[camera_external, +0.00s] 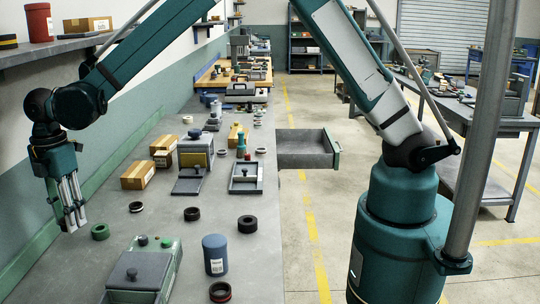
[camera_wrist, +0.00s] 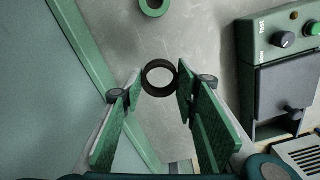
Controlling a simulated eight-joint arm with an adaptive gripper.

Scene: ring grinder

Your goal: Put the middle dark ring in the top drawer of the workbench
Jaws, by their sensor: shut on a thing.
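My gripper (camera_external: 74,222) hangs over the left side of the grey workbench (camera_external: 235,262), by the wall. In the wrist view my gripper (camera_wrist: 160,84) is shut on a dark ring (camera_wrist: 146,80), held between its fingertips. That ring is hidden or too small to make out in the external view. Two other dark rings, one nearer the bench's middle (camera_external: 192,214) and one to its right (camera_external: 248,224), lie on the bench. The top drawer (camera_external: 305,163) stands pulled out from the bench's right side, and its visible inside looks empty.
A green ring (camera_external: 100,232) lies just right of my gripper. A dark-and-white ring (camera_external: 136,207), a red-banded dark ring (camera_external: 220,292), a blue canister (camera_external: 215,255) and a green machine (camera_external: 145,272) stand around the near bench. Cardboard boxes (camera_external: 138,175) stand farther back.

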